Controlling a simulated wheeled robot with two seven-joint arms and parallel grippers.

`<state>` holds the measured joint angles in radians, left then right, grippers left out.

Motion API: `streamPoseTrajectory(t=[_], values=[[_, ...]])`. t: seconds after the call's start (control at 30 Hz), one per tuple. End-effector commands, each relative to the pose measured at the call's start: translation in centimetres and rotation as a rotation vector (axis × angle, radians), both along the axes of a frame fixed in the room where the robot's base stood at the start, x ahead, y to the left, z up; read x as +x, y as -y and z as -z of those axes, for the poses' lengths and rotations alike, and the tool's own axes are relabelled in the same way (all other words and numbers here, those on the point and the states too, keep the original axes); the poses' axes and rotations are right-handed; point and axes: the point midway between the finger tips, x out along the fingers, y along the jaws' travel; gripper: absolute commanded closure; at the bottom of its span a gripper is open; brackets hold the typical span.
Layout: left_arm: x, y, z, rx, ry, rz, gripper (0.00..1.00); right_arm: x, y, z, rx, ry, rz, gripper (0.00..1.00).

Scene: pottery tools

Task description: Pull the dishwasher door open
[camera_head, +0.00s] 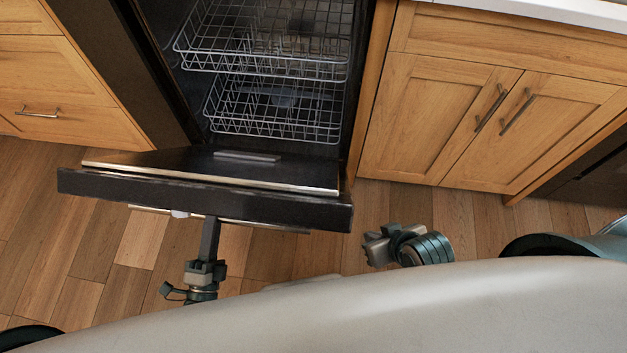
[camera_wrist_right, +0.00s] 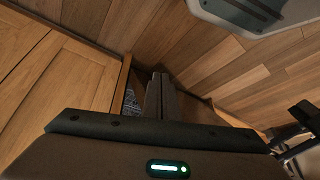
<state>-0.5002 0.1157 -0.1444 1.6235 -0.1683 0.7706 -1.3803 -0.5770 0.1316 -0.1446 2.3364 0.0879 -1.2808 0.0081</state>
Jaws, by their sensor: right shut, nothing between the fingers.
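The dishwasher door (camera_head: 235,168) is swung down and stands well open, its dark panel sloping out from the cavity. A thin handle bar (camera_head: 270,226) shows along the door's front edge. My left gripper (camera_head: 209,236) reaches up to the front edge near the handle; its fingertips are partly hidden there, so I cannot tell whether it grips. My right gripper (camera_head: 374,247) is to the right of the door, apart from it and above the floor. In the right wrist view its fingers (camera_wrist_right: 160,82) are shut together and empty.
Wire racks (camera_head: 270,105) sit inside the dishwasher. Wooden cabinets (camera_head: 440,115) with bar handles stand to the right, and a drawer front (camera_head: 50,85) to the left. Wood floor (camera_head: 120,245) is clear around the door. My pale body fills the bottom of the head view.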

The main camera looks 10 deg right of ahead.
Motion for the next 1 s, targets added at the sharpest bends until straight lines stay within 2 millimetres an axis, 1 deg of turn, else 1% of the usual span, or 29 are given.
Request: streamPoseTrajectory(t=[0.03, 0.17, 0.23, 0.3, 0.4, 0.5, 0.67, 0.87, 1.0], values=[[0.0, 0.0, 0.1, 0.000, -0.003, 0.000, 1.00, 1.1, 0.6, -0.5, 0.009, 0.020, 0.004, 1.00], [0.0, 0.0, 0.1, 0.000, -0.003, 0.000, 1.00, 4.2, 2.0, -2.2, 0.058, 0.078, 0.015, 1.00], [0.1, 0.0, 0.1, 0.000, -0.003, 0.000, 1.00, 5.9, 2.7, -3.4, 0.097, 0.110, 0.014, 1.00], [0.1, 0.0, 0.1, 0.000, -0.003, 0.000, 1.00, 7.4, 3.1, -4.6, 0.142, 0.135, 0.007, 1.00], [0.1, 0.0, 0.1, 0.000, -0.003, 0.000, 1.00, 8.9, 3.2, -6.1, 0.216, 0.151, -0.018, 1.00], [0.1, 0.0, 0.1, 0.000, -0.003, 0.000, 1.00, 9.7, 2.8, -7.4, 0.293, 0.151, -0.055, 1.00], [0.1, 0.0, 0.1, 0.000, -0.002, 0.000, 1.00, 10.2, 2.0, -9.4, 0.415, 0.138, -0.121, 1.00], [0.1, 0.0, 0.1, 0.001, -0.002, 0.000, 1.00, 10.1, 1.0, -12.4, 0.573, 0.114, -0.211, 1.00], [0.1, 0.0, 0.1, 0.001, -0.002, 0.000, 1.00, 9.8, 0.4, -14.9, 0.685, 0.095, -0.274, 1.00]])
